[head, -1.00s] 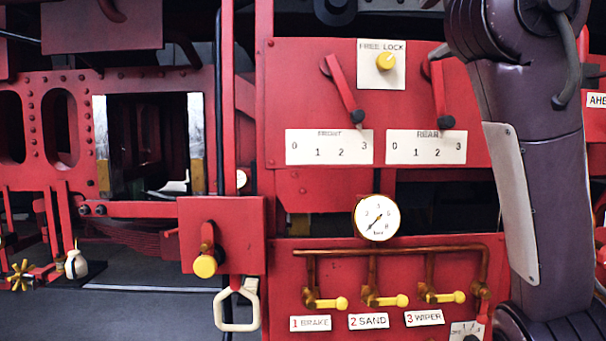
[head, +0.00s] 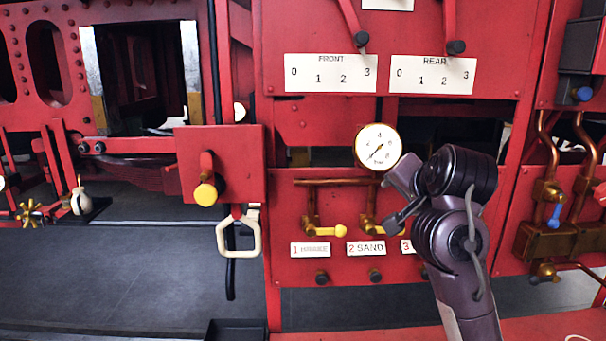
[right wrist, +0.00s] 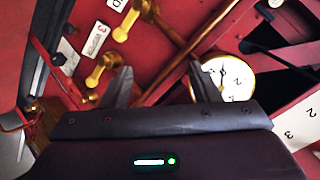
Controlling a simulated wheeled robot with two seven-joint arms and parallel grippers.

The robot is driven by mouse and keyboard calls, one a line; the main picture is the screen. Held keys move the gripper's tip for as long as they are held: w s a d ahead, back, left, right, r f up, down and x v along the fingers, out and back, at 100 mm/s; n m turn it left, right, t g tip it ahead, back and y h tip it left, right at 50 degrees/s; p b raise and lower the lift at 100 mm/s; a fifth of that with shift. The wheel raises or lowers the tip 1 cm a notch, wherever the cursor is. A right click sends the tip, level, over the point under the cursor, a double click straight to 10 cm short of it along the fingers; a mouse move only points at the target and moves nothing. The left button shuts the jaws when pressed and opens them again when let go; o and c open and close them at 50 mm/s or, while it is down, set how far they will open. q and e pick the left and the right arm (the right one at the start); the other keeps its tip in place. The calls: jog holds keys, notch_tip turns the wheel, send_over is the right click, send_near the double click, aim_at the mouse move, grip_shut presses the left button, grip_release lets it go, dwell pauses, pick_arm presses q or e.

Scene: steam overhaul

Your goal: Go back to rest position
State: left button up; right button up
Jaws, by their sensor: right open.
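My right gripper (head: 390,202) is in front of the red valve panel (head: 292,236), just below the round pressure gauge (head: 379,147). In the right wrist view its two grey fingers (right wrist: 160,86) stand apart with nothing between them. The yellow-handled valves and a copper pipe lie beyond the fingers there. The gauge shows on the right of that view (right wrist: 228,78). My right arm covers the 3 WIPER valve and part of its label in the head view. My left gripper is not in view.
A red box with a yellow knob (head: 205,194) and a cream handle (head: 238,236) stand to the left. Copper pipes with a blue-handled valve (head: 555,215) are at right. Dark floor is open at lower left.

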jog(key=s+f+n+g, duration=0.25)
jog(key=s+f, duration=0.35)
jog(key=f, duration=0.7)
jog(key=s+f+n+g, duration=0.25)
jog(key=s+f, duration=0.25)
jog(key=f, duration=0.7)
jog(key=s+d+f+n+g, duration=0.1)
jog(key=s+f+n+g, duration=0.15)
jog(key=s+f, duration=0.6)
jog(key=s+f+n+g, duration=0.1)
jog(key=s+f+n, duration=0.3)
jog(key=s, duration=0.8)
notch_tip(320, 180, down, 34)
jog(key=s+g+b, duration=0.1)
jog(key=s+b, duration=0.1)
jog(key=s+d+f, duration=0.2)
jog(key=s+f, duration=0.7)
jog(key=s+d+f+g+b, duration=0.1)
jog(key=s+f, duration=0.7)
jog(key=s, duration=0.2)
jog(key=shift+d+f, duration=0.35)
